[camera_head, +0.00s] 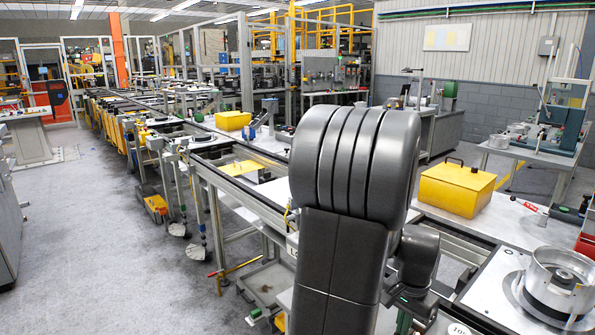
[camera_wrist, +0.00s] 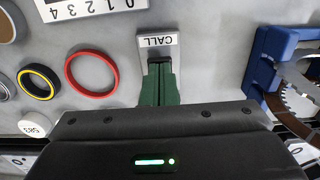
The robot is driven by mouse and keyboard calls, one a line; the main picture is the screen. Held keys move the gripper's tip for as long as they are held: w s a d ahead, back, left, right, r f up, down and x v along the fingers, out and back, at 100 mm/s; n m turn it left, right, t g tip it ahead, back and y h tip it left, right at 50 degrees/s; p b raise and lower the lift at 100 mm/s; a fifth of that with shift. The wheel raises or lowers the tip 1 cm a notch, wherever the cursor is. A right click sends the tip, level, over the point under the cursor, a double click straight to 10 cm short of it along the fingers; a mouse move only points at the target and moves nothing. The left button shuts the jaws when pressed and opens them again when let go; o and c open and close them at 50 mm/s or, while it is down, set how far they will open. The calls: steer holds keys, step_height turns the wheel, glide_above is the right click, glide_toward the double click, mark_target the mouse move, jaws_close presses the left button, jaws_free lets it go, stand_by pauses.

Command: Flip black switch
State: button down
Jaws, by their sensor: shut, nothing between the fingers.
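In the wrist view my gripper (camera_wrist: 160,82) shows as two green fingers closed together, with nothing held between them. They point at a light grey panel (camera_wrist: 212,65), close to a white label (camera_wrist: 158,40) reading CALL upside down. A small dark piece shows at the fingertips, just by the label. I cannot tell if this is the black switch or the finger ends, nor whether they touch. No other black switch shows clearly. In the head view my arm hides the gripper.
On the panel, a red ring (camera_wrist: 69,88) and a black-and-yellow ring (camera_wrist: 24,86) lie left of the fingers. A blue part (camera_wrist: 270,62) stands close on the right. In the head view a yellow box (camera_head: 458,190) and a metal drum (camera_head: 560,283) stand on the bench.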

steer(key=shift+f, duration=0.3)
steer(key=shift+r+p, duration=2.75)
steer(key=shift+r, duration=0.8)
steer(key=shift+f, duration=0.1)
step_height(320, 180, down, 7)
steer(key=b, duration=0.6)
steer(key=shift+r, duration=0.25)
